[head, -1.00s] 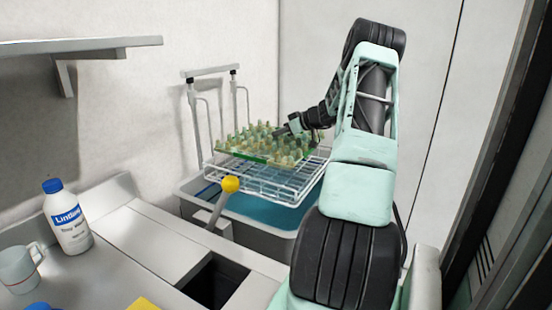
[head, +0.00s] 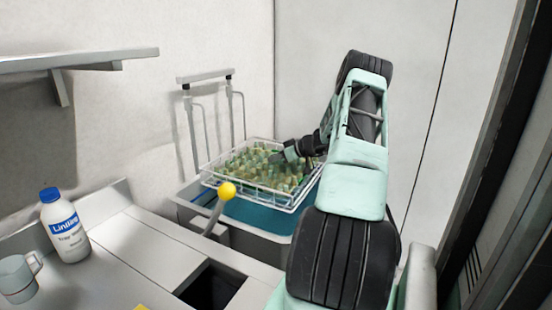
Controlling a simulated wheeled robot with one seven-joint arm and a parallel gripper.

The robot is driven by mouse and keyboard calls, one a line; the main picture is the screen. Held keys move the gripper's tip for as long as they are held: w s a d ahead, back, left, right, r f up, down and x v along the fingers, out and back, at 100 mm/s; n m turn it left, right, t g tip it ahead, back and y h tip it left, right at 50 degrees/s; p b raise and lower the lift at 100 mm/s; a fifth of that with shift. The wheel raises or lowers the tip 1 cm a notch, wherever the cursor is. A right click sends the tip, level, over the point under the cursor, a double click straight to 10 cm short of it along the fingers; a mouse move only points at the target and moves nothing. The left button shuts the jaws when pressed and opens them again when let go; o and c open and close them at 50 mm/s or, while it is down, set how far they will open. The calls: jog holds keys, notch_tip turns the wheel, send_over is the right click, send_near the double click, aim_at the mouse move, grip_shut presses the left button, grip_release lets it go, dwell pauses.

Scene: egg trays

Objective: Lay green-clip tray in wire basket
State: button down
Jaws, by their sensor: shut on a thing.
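The egg tray (head: 256,170), greenish with rows of pale knobs, now sits down inside the white wire basket (head: 266,200), with the basket's rim around it. A green clip is too small to make out clearly. My gripper (head: 291,153) reaches in from the right and is shut on the tray at its right part. The fingertips are partly hidden among the tray's knobs. I cannot tell whether the tray rests fully on the basket floor.
The basket hangs from a grey frame (head: 206,76) above a grey tub (head: 197,205) of blue liquid (head: 262,220). A lever with a yellow knob (head: 227,190) stands in front. A white bottle (head: 65,228) and a mug (head: 18,280) stand on the left counter, near a dark square opening (head: 212,285).

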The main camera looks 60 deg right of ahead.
jog(key=shift+f, duration=0.15)
jog(key=c, duration=1.4)
grip_release()
